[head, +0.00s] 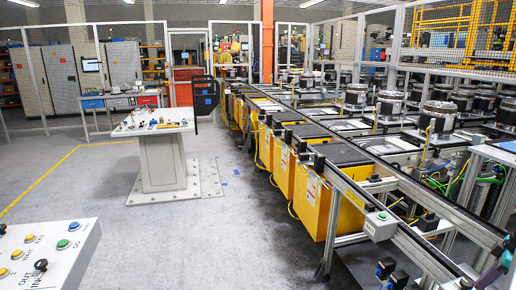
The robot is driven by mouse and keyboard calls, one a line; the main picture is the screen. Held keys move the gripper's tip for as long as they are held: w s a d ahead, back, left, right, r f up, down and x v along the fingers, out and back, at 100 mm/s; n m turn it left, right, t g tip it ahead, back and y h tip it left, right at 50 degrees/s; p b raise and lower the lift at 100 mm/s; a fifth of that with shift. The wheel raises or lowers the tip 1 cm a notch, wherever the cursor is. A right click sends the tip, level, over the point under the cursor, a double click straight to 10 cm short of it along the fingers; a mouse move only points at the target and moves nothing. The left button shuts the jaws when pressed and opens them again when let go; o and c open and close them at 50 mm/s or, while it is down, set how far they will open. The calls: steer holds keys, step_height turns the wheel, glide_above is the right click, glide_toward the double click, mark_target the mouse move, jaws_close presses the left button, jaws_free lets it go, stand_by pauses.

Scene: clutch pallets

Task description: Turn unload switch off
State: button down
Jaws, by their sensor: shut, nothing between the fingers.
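A pale control panel (58,256) juts into the lower left corner, cut off by the picture edge. Another dark knob (3,228) shows at the left edge. I cannot tell for sure which knob is the unload switch, or its setting. My gripper is not in view.
A grey pedestal console (163,160) with small buttons on top stands mid-left on a base plate. A long conveyor (350,185) with yellow boxes (316,203) beneath runs along the right. Grey floor between is clear.

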steer(key=shift+s+d, duration=0.2)
steer(key=shift+d, duration=0.1)
stand_by(0.4)
step_height(320, 180, up, 6)
steer(key=p, duration=0.3)
steer(key=shift+p, duration=0.4)
stand_by(0.3)
steer(key=shift+s, duration=0.1)
